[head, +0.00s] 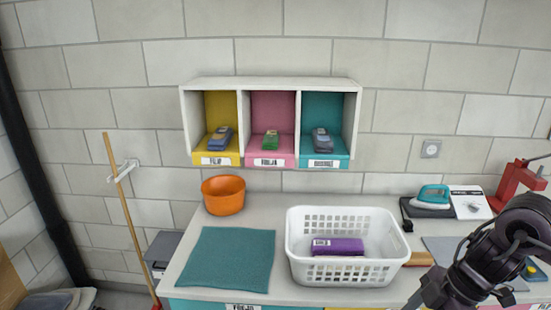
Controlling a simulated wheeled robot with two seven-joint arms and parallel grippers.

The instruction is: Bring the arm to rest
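My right arm (487,258) comes in at the lower right, dark and jointed, bent above the right part of the counter. It slants down to the left, and its far end reaches the bottom edge of the picture, where no gripper fingers can be made out. My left arm and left gripper are not in view.
A white basket (300,272) holding a purple packet (338,246) stands on the counter, left of my arm. A teal cloth (222,262) and an orange bowl (223,195) are farther left. An iron (434,195) and a red tool (512,184) stand behind my arm. A three-compartment shelf (271,84) hangs above.

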